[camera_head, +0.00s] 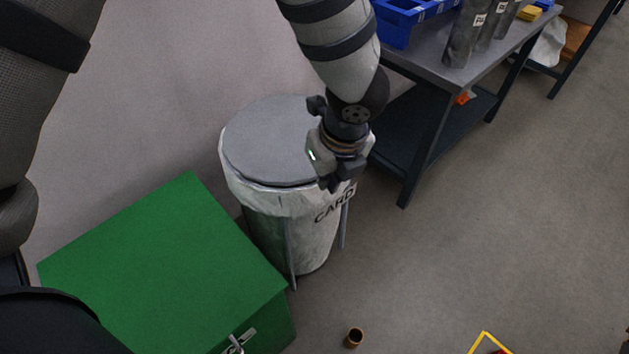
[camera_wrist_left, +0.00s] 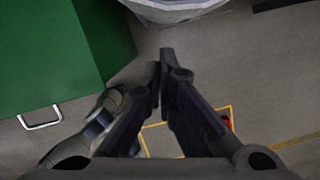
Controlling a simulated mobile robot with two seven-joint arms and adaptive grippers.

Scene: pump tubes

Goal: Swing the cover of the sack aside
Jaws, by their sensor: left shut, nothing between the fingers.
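The sack (camera_head: 300,238) is a pale round bag on a stand with thin legs and the letters CARD on its front. Its cover (camera_head: 265,140) is a flat grey disc lying over the top. My left gripper (camera_head: 330,186) is shut and empty, at the front right of the sack's rim. It hides part of the rim and of the lettering. I cannot tell whether it touches the cover. My right gripper is not in view.
A green box (camera_head: 160,265) with a metal handle stands left of the sack. A dark workbench (camera_head: 480,60) with a blue crate (camera_head: 400,22) and grey tubes (camera_head: 465,35) stands at the right. A small brown cylinder (camera_head: 355,337) is on the floor. The right floor is mostly clear.

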